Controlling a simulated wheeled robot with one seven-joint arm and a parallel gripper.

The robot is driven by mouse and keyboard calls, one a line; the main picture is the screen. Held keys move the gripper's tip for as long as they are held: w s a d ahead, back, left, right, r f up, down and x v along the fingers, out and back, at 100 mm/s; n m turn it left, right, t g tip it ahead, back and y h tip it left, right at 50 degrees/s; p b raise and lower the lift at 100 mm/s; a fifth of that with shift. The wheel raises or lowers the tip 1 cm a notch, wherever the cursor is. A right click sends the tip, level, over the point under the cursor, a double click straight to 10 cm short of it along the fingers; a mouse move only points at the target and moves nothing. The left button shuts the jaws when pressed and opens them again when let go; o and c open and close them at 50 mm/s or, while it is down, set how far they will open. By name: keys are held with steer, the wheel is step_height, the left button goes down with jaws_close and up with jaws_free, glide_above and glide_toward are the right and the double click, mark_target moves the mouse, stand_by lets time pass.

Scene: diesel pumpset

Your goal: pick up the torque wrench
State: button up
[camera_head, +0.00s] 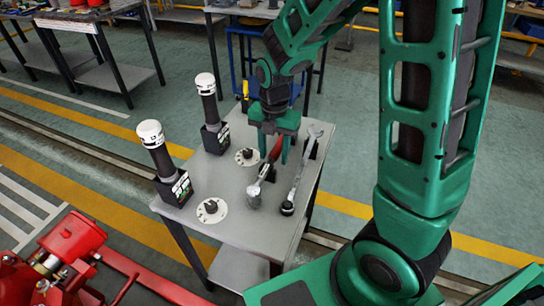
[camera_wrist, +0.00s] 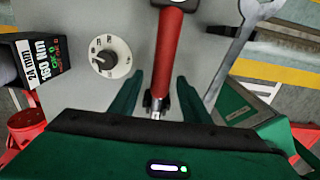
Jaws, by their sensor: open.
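A red-handled tool with silver ends (camera_head: 272,155), which looks like the torque wrench, lies on the grey table, its metal head toward me. In the wrist view its red handle (camera_wrist: 168,55) runs upward, and a chrome part lies between my fingers. My gripper (camera_head: 273,148) is open above its far part, one finger on each side. In the wrist view my gripper's fingers (camera_wrist: 157,88) straddle the tool without visible contact. I cannot tell the exact height above it. The gripper hides the tool's far end in the head view.
A silver spanner (camera_head: 300,172) lies close on the right, also in the wrist view (camera_wrist: 238,50). Two white dials (camera_head: 212,210) and two upright black tools with white caps (camera_head: 152,138) stand on the left of the table (camera_head: 232,222). Red machinery (camera_head: 70,240) is at lower left.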

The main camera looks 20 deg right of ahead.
mark_target(273, 152)
steer(key=shift+f, duration=0.2)
jaws_close()
steer(key=shift+r, duration=0.1)
step_height(273, 152, up, 4)
steer(key=shift+a+r, duration=0.15)
steer(key=s+a+r, duration=0.5)
steer(key=a+r, duration=0.1)
steer(key=a, duration=0.4)
steer(key=shift+s+r, duration=0.2)
steer(key=shift+r, duration=0.1)
steer(key=c, duration=1)
jaws_free()
steer(key=shift+s, duration=0.1)
jaws_close()
